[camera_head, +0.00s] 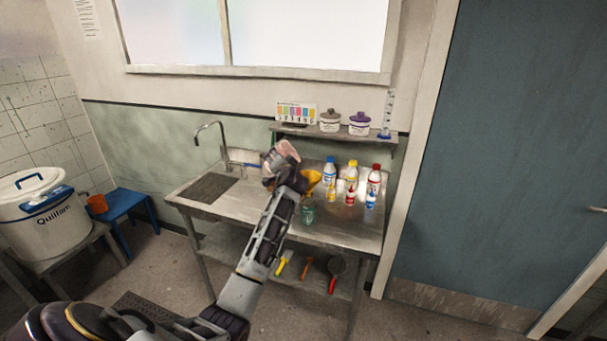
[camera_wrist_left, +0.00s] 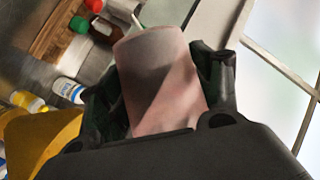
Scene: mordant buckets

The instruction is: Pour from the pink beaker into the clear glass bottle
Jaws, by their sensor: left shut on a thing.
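My left gripper (camera_head: 284,172) is shut on the pink beaker (camera_head: 283,152) and holds it above the steel bench. The beaker looks tilted in the head view; it fills the middle of the left wrist view (camera_wrist_left: 160,80) between the dark fingers. A yellow funnel (camera_head: 313,178) is just right of and below the gripper, and its edge shows at the lower left of the wrist view (camera_wrist_left: 42,140). I cannot tell the beaker's contents. My right gripper is out of view.
Blue-capped (camera_head: 330,170), yellow-capped (camera_head: 351,173) and red-capped (camera_head: 374,178) bottles stand at the bench's right, with smaller bottles before them. A tap (camera_head: 213,128) and sink are left. A shelf (camera_head: 345,134) with jars and a cylinder hangs behind. The bench's front left is clear.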

